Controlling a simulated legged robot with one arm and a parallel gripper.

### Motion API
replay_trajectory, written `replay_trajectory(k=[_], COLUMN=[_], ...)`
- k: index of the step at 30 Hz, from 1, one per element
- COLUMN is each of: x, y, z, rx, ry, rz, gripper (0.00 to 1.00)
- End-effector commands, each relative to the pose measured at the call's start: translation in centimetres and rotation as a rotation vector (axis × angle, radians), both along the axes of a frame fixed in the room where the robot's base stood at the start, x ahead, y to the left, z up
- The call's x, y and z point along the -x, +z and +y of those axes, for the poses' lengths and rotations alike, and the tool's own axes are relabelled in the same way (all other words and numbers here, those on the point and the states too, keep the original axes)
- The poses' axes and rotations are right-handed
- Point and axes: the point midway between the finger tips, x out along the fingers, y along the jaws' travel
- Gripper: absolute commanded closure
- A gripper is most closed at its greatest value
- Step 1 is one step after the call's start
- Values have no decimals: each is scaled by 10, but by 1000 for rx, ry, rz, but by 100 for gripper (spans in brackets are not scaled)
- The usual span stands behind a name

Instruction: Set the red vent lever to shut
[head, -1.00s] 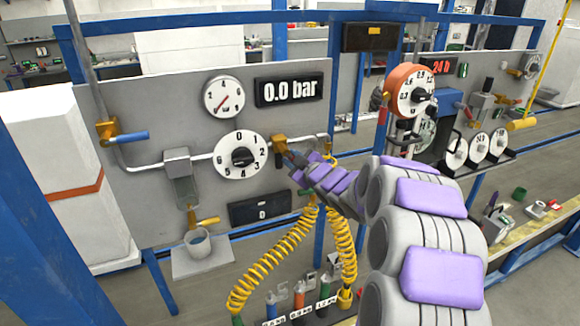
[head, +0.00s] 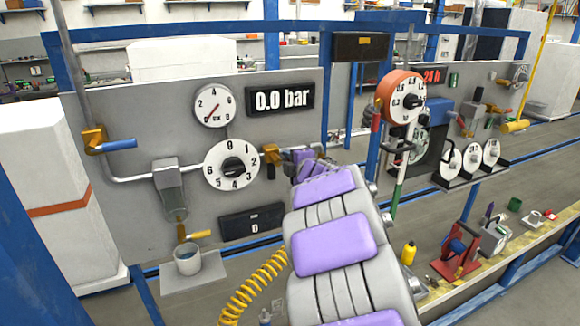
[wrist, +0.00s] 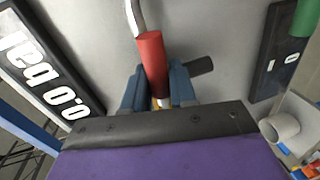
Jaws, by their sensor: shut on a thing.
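The red vent lever (wrist: 152,60) shows in the wrist view as a red cylindrical grip beside a pale pipe. The blue fingers of my gripper (wrist: 159,82) stand on either side of it and are shut on it. In the head view my gripper is at the panel by the brass valve (head: 274,158), right of the white numbered dial (head: 231,165). My own arm hides the lever and most of the gripper there. I cannot tell the lever's exact angle.
The display (head: 280,97) reads 0.0 bar, and the round gauge (head: 214,106) is left of it. A blue-handled valve (head: 118,144) is at the far left. A cup (head: 188,260) stands on a small shelf.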

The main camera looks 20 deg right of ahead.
Motion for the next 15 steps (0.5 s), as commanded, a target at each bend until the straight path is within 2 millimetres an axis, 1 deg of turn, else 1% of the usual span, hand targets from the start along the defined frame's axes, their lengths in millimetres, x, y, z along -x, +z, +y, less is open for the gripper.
replay_trajectory(k=[6, 15], x=[0, 0], y=[0, 0], z=[1, 1], rx=[68, 89], ry=[2, 3], rz=[4, 6], gripper=[100, 100])
